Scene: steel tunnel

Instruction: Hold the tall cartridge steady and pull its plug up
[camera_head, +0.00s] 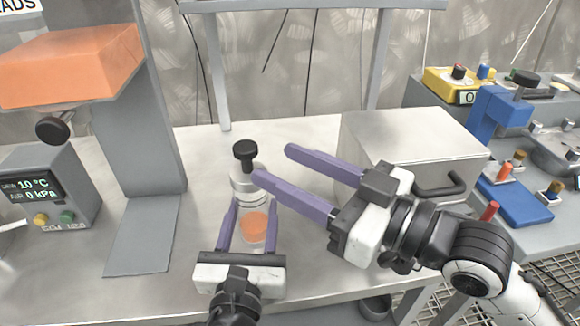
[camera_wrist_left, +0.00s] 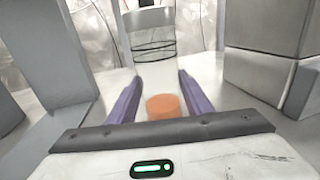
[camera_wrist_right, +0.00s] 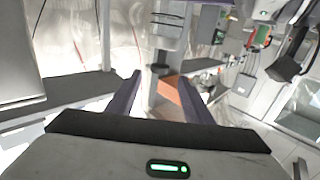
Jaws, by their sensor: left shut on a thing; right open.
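The tall cartridge (camera_head: 243,181) is a clear and pale upright cylinder on the bench, with an orange part (camera_head: 254,226) low in front. Its black plug (camera_head: 244,152) sits on top. My left gripper (camera_head: 252,205) is shut on the cartridge's lower body, one finger on each side. The near fingertip is just right of the cartridge's top. I cannot tell the gap in depth.
A grey metal box with a black handle (camera_head: 438,187) stands right of the cartridge, behind my right arm. A grey upright stand (camera_head: 140,110) with an orange block (camera_head: 70,66) and a display unit (camera_head: 45,190) are at left. The bench behind the cartridge is mostly clear.

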